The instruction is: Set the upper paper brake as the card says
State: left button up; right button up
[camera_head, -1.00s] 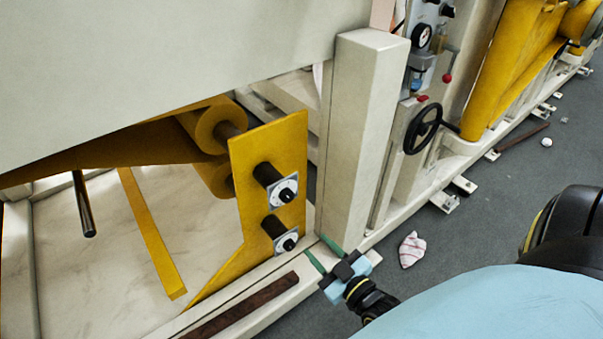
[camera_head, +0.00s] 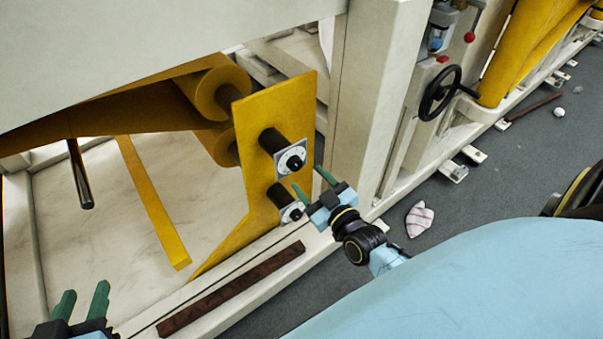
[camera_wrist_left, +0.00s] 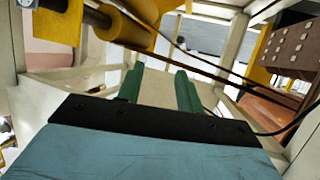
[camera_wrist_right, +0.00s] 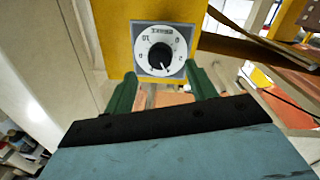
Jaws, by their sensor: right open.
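The upper brake dial (camera_head: 290,160), a black knob on a white round scale, sits on the yellow plate (camera_head: 285,105). The lower brake dial (camera_head: 291,212) is below it, partly hidden by my right gripper (camera_head: 308,177). That gripper is open and empty, its green fingers just right of the dials. The right wrist view shows one dial (camera_wrist_right: 160,50) ahead, between and beyond the fingertips, with upside-down lettering; which dial it is I cannot tell. My left gripper (camera_head: 85,289) is open and empty at the lower left. I see no card.
A cream post (camera_head: 375,90) stands right of the plate. A black handwheel (camera_head: 440,92) is further right. A dark red bar (camera_head: 235,288) lies on the frame's lower rail. A striped cloth (camera_head: 419,219) lies on the grey floor.

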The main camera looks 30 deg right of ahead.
aim_at(297, 167)
jog(key=w+b, duration=0.1)
jog(key=w, duration=0.2)
jog(key=shift+w, duration=0.3)
pick_arm(q)
notch_tip(297, 167, up, 6)
jog(key=w+d+t+h, duration=0.1)
jog(key=t, duration=0.3)
jog(key=shift+w+d+r+h, duration=0.15)
jog(key=shift+d+r+h, duration=0.1)
jog(key=shift+d+h, duration=0.1)
pick_arm(e)
jog(key=shift+w, duration=0.5)
